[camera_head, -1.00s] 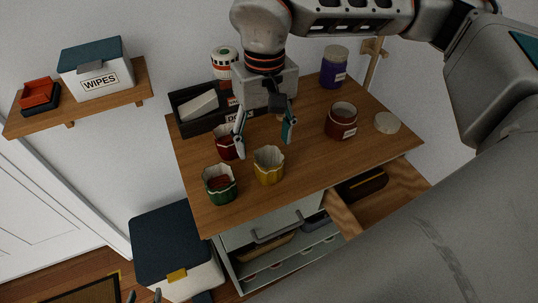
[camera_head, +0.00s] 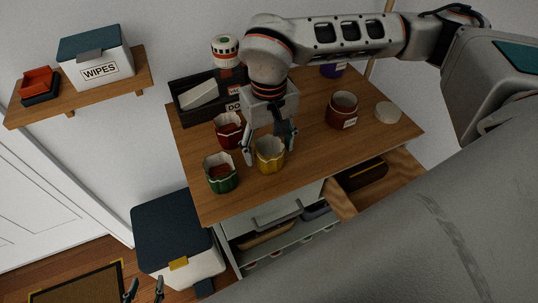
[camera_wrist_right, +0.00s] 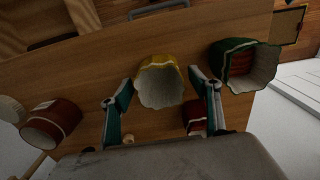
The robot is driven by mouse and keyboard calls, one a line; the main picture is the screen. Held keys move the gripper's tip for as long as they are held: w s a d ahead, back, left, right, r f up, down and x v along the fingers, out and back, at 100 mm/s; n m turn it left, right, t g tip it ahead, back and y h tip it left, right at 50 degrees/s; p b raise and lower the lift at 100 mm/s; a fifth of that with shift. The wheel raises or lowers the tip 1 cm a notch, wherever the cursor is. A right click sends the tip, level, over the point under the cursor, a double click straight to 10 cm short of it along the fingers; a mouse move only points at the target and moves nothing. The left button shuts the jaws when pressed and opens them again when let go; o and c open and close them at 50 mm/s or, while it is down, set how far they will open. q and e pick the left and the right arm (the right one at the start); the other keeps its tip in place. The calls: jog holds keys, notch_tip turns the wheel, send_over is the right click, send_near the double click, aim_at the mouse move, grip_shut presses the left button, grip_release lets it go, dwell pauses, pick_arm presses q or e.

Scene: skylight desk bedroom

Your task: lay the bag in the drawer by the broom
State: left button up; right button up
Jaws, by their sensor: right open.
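A yellow open-topped bag (camera_head: 270,156) with a scalloped rim stands on the wooden desk top, also in the right wrist view (camera_wrist_right: 160,82). A red one (camera_head: 228,130) and a green one (camera_head: 220,173) stand beside it. My right gripper (camera_head: 269,149) is open, its fingers apart on either side of the yellow bag; contact cannot be told. The open drawer (camera_head: 405,172), at the right, holds a dark item (camera_head: 365,174) with a yellow stripe. A pale pole (camera_head: 388,35), perhaps the broom's handle, stands behind the desk. My left gripper (camera_head: 145,291) is low at the bottom edge, its tips apart.
A dark red jar (camera_head: 342,111) and a round pale lid (camera_head: 388,112) sit at the right. A lidded bin (camera_head: 175,235) stands left of the desk.

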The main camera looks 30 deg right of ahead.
jog(key=shift+c, duration=0.4)
jog(key=c, duration=0.9)
jog(key=shift+r, duration=0.1)
notch_tip(320, 180, up, 20)
jog(key=shift+f+p, duration=0.1)
jog(key=shift+p, duration=0.2)
